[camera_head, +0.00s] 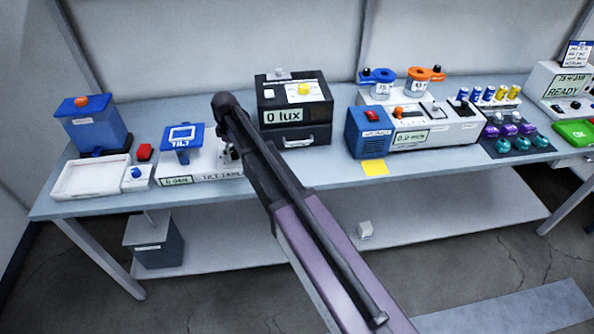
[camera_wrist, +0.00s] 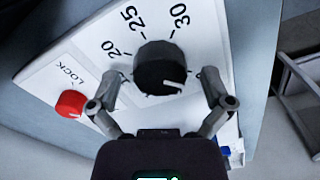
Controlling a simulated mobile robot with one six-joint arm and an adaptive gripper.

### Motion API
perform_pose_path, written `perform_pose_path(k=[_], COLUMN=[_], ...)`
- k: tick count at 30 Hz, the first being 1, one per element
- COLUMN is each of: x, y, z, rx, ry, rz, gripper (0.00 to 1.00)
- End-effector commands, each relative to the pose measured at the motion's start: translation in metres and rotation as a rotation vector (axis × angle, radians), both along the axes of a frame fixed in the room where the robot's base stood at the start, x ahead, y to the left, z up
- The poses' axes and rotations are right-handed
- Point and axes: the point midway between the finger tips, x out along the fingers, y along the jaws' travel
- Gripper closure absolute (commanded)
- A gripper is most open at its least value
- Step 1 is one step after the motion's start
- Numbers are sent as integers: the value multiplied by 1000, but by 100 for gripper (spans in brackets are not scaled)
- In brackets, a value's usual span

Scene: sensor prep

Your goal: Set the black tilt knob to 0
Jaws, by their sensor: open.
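The black tilt knob (camera_wrist: 160,68) shows in the wrist view on a white panel (camera_wrist: 205,40). Its white mark points to the lower right, away from the printed 20, 25 and 30. My gripper (camera_wrist: 161,78) is open, one finger on each side of the knob; I cannot tell whether either touches it. In the head view, the tilt table (camera_head: 200,168) has a blue TILT plate (camera_head: 182,137) and a small display (camera_head: 177,181) that seems to read 0. My arm hides the knob there.
A red LOCK knob (camera_wrist: 70,103) sits left of the black knob. The black lux box (camera_head: 293,95) stands just right of my arm. A white tray (camera_head: 88,192) and a small box with a blue knob (camera_head: 137,177) lie left of the tilt table.

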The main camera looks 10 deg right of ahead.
Motion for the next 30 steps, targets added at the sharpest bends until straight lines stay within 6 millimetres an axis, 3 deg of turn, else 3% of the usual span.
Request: perform_pose_path(k=[30], x=[0], y=[0], z=[0], rx=[0], ry=[0], rz=[-597], gripper=[0])
